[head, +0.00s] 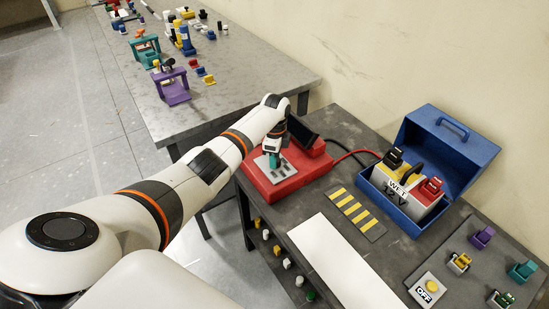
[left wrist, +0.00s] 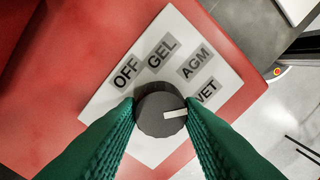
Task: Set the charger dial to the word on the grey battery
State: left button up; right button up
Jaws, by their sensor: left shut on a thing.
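The red charger (head: 290,172) sits on the near bench. Its pale dial plate (left wrist: 112,103) carries the words OFF, GEL, AGM and WET. My left gripper (head: 272,160) reaches down over the plate. In the left wrist view its green fingers (left wrist: 160,112) are shut on the dark round dial (left wrist: 158,126), one finger on each side. The dial's white pointer (left wrist: 175,113) points right, nearest the word WET (left wrist: 206,92). The grey battery (head: 412,203) stands in the open blue box (head: 400,207) and its label reads WET. My right gripper is not in view.
A red cable (head: 353,154) runs from the charger toward the blue box. A yellow-striped plate (head: 356,213) and a white sheet (head: 345,265) lie on the bench. Another grey table (head: 215,95) stands behind.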

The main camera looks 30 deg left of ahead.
pick_arm(q)
jog(key=shift+w+m, duration=0.1)
jog(key=shift+m, duration=0.8)
jog(key=o, duration=1)
jog(key=shift+c, duration=0.2)
jog(key=shift+r, duration=0.1)
notch_tip(320, 180, up, 12)
jog(key=b, duration=0.2)
jog(key=shift+w, duration=0.15)
